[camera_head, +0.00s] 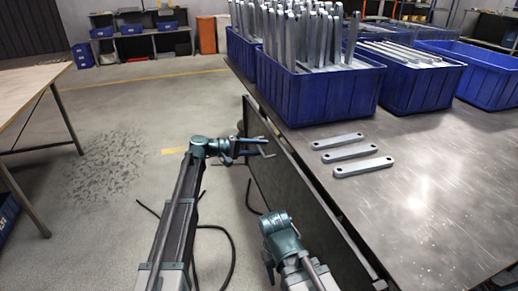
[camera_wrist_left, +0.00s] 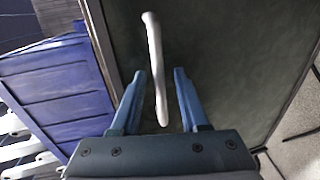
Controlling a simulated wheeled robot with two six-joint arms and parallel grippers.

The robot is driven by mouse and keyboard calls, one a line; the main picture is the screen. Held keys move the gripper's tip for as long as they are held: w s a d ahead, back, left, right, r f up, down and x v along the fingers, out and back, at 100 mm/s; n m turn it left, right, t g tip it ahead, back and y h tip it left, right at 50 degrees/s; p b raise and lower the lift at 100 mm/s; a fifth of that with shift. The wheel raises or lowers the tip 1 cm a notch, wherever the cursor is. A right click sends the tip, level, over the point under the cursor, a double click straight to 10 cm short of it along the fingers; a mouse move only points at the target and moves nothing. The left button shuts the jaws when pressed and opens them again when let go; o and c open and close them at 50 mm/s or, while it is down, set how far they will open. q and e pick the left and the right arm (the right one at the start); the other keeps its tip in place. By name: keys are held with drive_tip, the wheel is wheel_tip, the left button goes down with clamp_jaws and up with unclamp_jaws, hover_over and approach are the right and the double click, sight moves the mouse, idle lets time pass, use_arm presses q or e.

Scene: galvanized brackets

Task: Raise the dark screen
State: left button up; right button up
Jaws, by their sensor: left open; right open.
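The dark screen (camera_head: 318,205) is a long panel hanging below the front edge of the metal table. It also fills the middle of the left wrist view (camera_wrist_left: 225,60). A pale, bent bar handle (camera_wrist_left: 154,55) stands out from the screen. My left gripper (camera_head: 270,147) is at the screen's far part, in front of its face. In the left wrist view its two blue fingers (camera_wrist_left: 158,85) are open, with the handle's lower end between them, not clamped. My right gripper (camera_head: 269,268) is low, near the screen's near part, mostly hidden by its own wrist.
The metal table (camera_head: 440,190) holds three flat galvanized brackets (camera_head: 350,152) and blue bins (camera_head: 325,98), some filled with metal bars. A wooden table (camera_head: 30,88) stands at left. The floor between is open, with a dark cable (camera_head: 232,250) on it.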

use_arm(q)
clamp_jaws()
idle(1.3)
